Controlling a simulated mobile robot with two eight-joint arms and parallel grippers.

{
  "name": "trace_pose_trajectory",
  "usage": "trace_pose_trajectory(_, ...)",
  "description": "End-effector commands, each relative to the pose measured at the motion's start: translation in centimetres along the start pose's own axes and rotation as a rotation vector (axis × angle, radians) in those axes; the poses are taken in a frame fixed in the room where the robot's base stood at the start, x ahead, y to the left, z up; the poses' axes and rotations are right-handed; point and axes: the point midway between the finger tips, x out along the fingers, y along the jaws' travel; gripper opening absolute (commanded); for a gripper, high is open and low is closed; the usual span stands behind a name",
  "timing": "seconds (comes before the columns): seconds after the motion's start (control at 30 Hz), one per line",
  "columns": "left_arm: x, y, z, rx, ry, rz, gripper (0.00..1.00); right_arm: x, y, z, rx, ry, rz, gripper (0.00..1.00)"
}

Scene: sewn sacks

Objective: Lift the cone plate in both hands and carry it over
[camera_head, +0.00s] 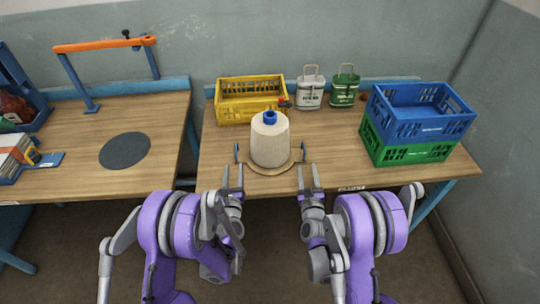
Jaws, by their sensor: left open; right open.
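The cone plate (268,170) is a round wooden plate with a blue upright handle on its left and right sides. It lies near the front edge of the right-hand table. A cream cone (270,142) with a blue top stands upright on it. My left gripper (233,178) is open just in front of the plate's left handle. My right gripper (309,177) is open just in front of the right handle. I cannot tell whether either gripper touches its handle.
The left table holds a dark round mat (124,151) and an orange-topped rail (104,45). A gap separates the tables.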

Motion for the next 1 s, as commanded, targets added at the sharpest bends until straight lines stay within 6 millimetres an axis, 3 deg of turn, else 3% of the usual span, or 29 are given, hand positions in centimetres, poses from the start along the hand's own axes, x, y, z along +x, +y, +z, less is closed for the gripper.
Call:
trace_pose_trajectory(0.23, 1.1, 0.0, 0.0, 0.002, 0.001, 0.0, 0.48, 1.0, 0.0, 0.0, -0.003, 0.001, 0.0, 0.46)
trace_pose_trajectory(0.7, 8.9, 0.0, -0.1, 0.005, 0.003, -0.001, 0.48, 8.9, 0.0, 0.0, -0.003, 0.001, 0.0, 0.46)
trace_pose_trajectory(1.0, 10.8, 0.0, 0.0, 0.004, 0.003, 0.0, 0.48, 10.8, 0.0, 0.0, -0.004, 0.001, 0.0, 0.46)
